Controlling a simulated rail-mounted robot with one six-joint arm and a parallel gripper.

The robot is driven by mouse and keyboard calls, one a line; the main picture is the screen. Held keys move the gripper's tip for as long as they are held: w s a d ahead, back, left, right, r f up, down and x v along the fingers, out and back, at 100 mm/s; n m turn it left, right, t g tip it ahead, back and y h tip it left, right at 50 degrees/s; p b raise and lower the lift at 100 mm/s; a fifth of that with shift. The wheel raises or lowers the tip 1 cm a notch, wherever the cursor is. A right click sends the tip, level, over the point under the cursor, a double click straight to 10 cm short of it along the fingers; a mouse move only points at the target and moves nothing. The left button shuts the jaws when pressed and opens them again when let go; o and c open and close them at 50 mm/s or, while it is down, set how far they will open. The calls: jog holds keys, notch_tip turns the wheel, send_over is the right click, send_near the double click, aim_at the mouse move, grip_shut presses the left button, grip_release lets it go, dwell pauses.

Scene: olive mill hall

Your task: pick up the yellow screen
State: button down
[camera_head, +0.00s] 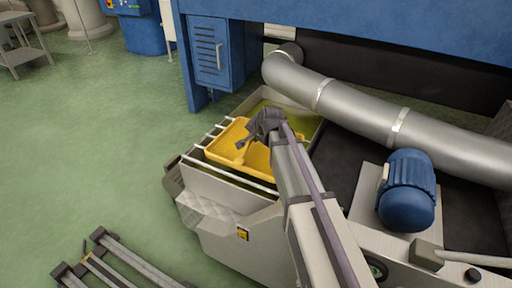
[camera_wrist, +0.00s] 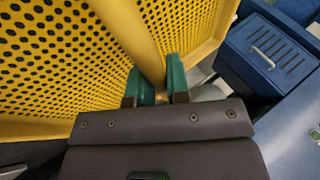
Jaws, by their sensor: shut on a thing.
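The yellow screen (camera_head: 228,142) is a framed, perforated panel at the left end of the open metal trough (camera_head: 222,181), by the thin rails there. My gripper (camera_head: 252,137) reaches over it from the right, and my arm hides part of the screen. In the wrist view the yellow screen (camera_wrist: 60,62) fills the upper left, with rows of round holes and a solid yellow bar. My gripper's green fingers (camera_wrist: 158,88) are shut on that bar, one on each side. Whether the screen touches the rails or the trough cannot be told.
A large grey pipe (camera_head: 360,108) runs along the trough's far side. A blue motor (camera_head: 407,190) stands at the right. A blue cabinet (camera_head: 212,52) is behind the trough; its vented box (camera_wrist: 272,50) shows in the wrist view. Green floor (camera_head: 100,140) lies free at left.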

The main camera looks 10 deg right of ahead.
dwell(0.3)
notch_tip(320, 180, up, 10)
jog(key=p, duration=1)
jog(key=shift+r, duration=0.2)
